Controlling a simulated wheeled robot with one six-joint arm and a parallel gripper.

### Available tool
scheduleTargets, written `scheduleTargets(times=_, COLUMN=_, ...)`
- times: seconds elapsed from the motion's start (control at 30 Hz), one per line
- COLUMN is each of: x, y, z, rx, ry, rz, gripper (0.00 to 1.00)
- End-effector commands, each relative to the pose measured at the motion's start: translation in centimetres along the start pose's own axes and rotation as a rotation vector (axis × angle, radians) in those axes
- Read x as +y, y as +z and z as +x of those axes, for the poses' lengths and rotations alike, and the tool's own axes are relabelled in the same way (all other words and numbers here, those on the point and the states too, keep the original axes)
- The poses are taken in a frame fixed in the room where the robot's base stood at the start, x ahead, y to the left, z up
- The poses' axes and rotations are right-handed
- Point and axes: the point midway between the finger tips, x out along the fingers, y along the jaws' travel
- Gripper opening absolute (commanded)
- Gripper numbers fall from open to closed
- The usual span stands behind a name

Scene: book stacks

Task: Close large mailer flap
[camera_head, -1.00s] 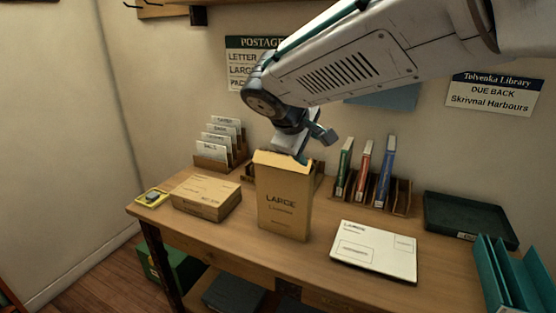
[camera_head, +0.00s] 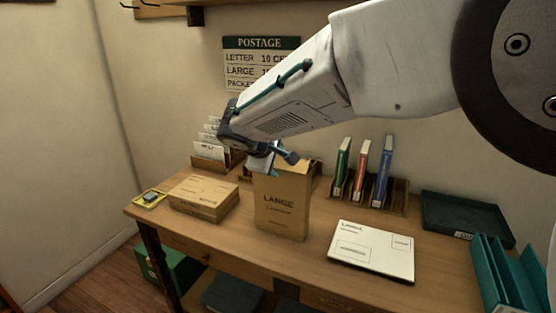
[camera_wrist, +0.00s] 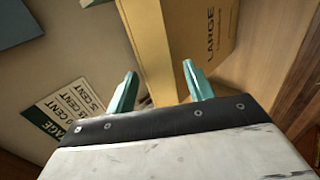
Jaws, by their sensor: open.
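The large mailer (camera_head: 282,208) is a tan upright box marked LARGE, standing in the middle of the desk. Its flap (camera_head: 298,165) shows at the top; how far it is shut is hard to tell, as my wrist covers the left part. My gripper (camera_head: 273,166) is at the mailer's upper left edge. In the wrist view the gripper (camera_wrist: 158,85) has two teal fingers spread apart with nothing held between them. The mailer (camera_wrist: 205,35) lies ahead, its tan edge running between the fingers. Contact cannot be made out.
A flat brown parcel (camera_head: 204,197) lies left of the mailer, with a card rack (camera_head: 207,160) behind. A white envelope (camera_head: 371,252) lies to the right. Books (camera_head: 362,168) stand behind it. A dark green tray (camera_head: 466,217) and teal folders (camera_head: 510,275) are at the right.

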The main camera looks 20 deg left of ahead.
Motion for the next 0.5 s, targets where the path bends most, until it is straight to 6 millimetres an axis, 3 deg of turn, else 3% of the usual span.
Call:
scheduleTargets(times=0.13, x=0.01, y=0.01, z=-0.02, rx=0.000, ry=0.000, rz=0.000, gripper=0.53)
scheduleTargets(times=0.3, x=0.00, y=0.00, z=-0.04, rx=0.000, ry=0.000, rz=0.000, gripper=0.11)
scheduleTargets(times=0.5, x=-0.11, y=0.01, z=-0.03, rx=-0.001, ry=0.007, rz=-0.001, gripper=0.11)
